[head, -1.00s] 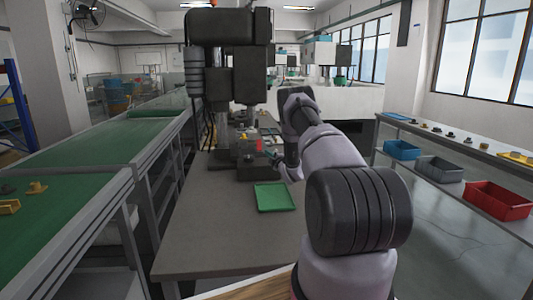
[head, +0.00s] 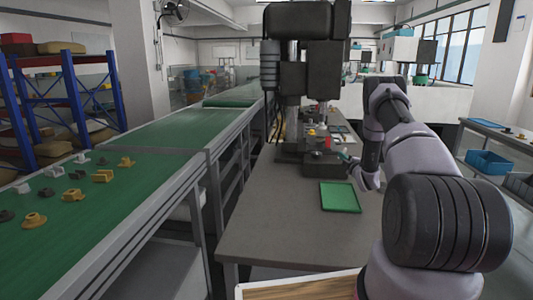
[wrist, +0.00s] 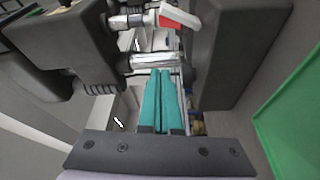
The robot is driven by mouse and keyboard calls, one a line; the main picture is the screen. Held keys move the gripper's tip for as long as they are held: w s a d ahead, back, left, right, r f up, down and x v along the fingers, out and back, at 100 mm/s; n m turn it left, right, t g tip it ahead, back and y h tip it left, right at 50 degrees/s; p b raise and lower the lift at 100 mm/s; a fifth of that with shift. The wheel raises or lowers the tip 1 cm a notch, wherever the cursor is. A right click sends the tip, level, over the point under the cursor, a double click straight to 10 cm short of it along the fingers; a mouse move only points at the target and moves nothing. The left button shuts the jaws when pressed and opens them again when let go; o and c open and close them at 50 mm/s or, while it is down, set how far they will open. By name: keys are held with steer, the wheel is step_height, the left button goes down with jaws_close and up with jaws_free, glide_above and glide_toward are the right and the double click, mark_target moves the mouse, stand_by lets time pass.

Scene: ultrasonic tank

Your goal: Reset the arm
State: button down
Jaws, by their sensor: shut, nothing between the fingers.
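My arm reaches forward from the lower right in the head view. My gripper (wrist: 162,76) shows in the wrist view as two teal fingers pressed together, with nothing between them. In the head view the gripper (head: 343,155) is a small teal tip close to the base of the dark machine (head: 308,70) on the grey table. In the wrist view the fingers point toward metal and dark machine parts (wrist: 158,60). Whether they touch these parts I cannot tell.
A green tray (head: 340,197) lies on the grey table (head: 270,220), right of the fingers in the wrist view. A green conveyor (head: 110,205) with several small parts runs along the left. Blue bins (head: 490,162) stand at the right. The table's front is clear.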

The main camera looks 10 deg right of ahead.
step_height(320, 180, up, 12)
steer(key=w+m+h, duration=0.2)
steer(key=m, duration=0.2)
steer(key=s+a+r+m+g+h, duration=0.1)
steer(key=s+a+r+m+g, duration=0.25)
steer(key=s+r, duration=0.45)
steer(key=s+a+r+m+g+h, duration=0.15)
steer(key=s+a+r+m, duration=0.3)
steer(key=r, duration=0.75)
steer(key=s+a+r+m+g+y, duration=0.1)
steer(key=s+a+r+m+g, duration=0.3)
steer(key=s, duration=0.6)
steer(key=s+a+r+m+t+y, duration=0.1)
steer(key=s+a+r+y, duration=0.1)
steer(key=s+a, duration=0.55)
steer(key=s+a+f+m+g+y, duration=0.1)
steer(key=s+a, duration=0.2)
steer(key=s, duration=0.9)
steer(key=s+a+f+m+g+y, duration=0.1)
steer(key=s+a, duration=0.3)
steer(key=s, duration=0.8)
steer(key=shift+s+a+f+m+g+y, duration=0.2)
steer(key=shift+m+g+y, duration=0.25)
steer(key=shift+m+g, duration=0.3)
steer(key=shift+d, duration=0.1)
